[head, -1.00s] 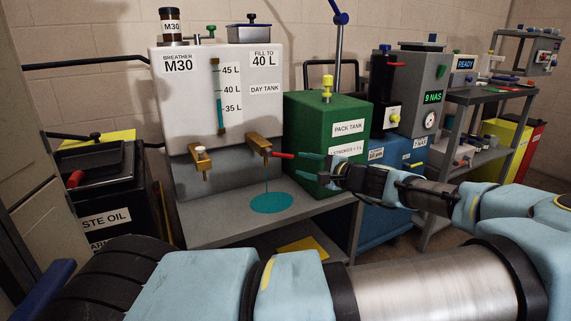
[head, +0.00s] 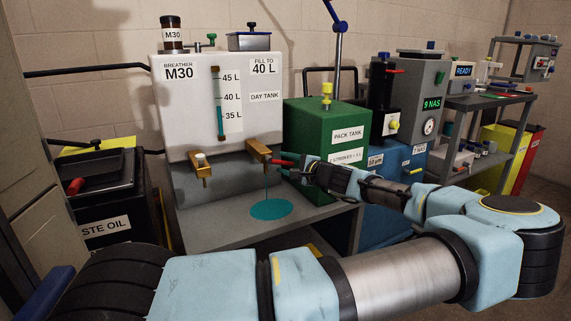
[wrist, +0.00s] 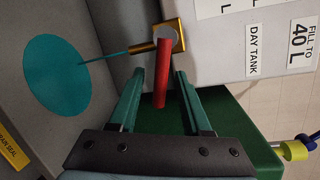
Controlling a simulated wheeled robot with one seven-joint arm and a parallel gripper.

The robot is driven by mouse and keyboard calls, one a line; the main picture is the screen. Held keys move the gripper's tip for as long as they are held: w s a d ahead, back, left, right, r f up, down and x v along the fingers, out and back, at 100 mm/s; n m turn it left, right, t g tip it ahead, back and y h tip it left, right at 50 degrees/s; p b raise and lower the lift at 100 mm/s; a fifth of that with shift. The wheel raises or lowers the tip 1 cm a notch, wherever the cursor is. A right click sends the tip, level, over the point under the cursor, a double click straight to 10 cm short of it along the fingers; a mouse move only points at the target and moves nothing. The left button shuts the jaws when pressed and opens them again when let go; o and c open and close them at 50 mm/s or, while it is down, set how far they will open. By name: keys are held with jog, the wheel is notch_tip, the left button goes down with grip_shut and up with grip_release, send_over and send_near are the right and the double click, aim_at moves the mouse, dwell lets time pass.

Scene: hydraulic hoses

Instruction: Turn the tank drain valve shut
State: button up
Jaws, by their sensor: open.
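The white day tank (head: 180,115) has two brass valves on its lower front. The right brass valve (head: 258,152) has a red lever handle (head: 281,161) pointing right, and a thin teal stream runs from it to a teal puddle (head: 258,209) on the grey bench. In the wrist view the brass valve (wrist: 165,35) and red lever (wrist: 161,75) are at upper centre. My gripper (head: 293,169) is open at the lever. In the wrist view its green fingers (wrist: 153,85) stand on either side of the lever, with a gap on each side.
The green pack tank (head: 325,125) stands just right of the valve and behind my gripper. The left brass valve (head: 201,166) is nearby. A yellow label (wrist: 10,150) lies on the bench. A black waste oil container (head: 105,195) stands at left.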

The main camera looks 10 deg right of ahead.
grip_shut()
dwell(0.3)
dwell(1.1)
